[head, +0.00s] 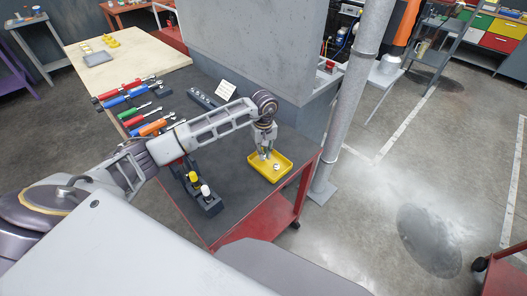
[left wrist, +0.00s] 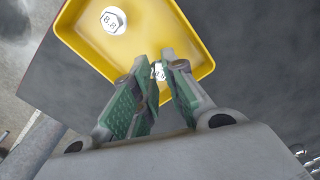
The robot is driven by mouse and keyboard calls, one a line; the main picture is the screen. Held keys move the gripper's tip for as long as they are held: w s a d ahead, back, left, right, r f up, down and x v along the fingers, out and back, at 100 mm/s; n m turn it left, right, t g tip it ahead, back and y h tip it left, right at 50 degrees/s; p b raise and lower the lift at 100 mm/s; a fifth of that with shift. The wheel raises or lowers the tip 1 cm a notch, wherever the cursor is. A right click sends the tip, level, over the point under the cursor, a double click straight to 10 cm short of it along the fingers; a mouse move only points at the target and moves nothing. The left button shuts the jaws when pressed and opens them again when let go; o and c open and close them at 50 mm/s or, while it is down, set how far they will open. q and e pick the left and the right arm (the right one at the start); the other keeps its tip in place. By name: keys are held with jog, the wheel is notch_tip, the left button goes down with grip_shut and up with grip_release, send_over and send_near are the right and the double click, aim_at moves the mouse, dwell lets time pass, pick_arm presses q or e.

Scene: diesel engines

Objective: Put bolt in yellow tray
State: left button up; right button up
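The yellow tray (head: 286,172) lies near the right corner of the dark table top. One bolt (head: 276,167) is inside it; its silver hex head (left wrist: 113,20) shows large in the left wrist view. My left gripper (head: 264,155) points down over the left part of the tray. My right gripper is not in view.
A dark holder with yellow- and white-topped items (head: 205,196) stands left of the tray. Several coloured-handled tools (head: 130,113) lie farther left. A grey block with holes (head: 203,98) and a small card (head: 226,89) are behind my arm. A grey pillar (head: 345,110) rises beyond the table.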

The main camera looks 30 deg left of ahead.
pick_arm(q)
jog(key=o, duration=0.4)
jog(key=shift+o, duration=0.2)
jog(key=shift+r, duration=0.1)
jog(key=shift+r, duration=0.2)
notch_tip(320, 180, up, 12)
jog(key=b, duration=0.1)
jog(key=shift+f+b, duration=0.15)
jog(key=shift+b, duration=0.25)
dwell(0.5)
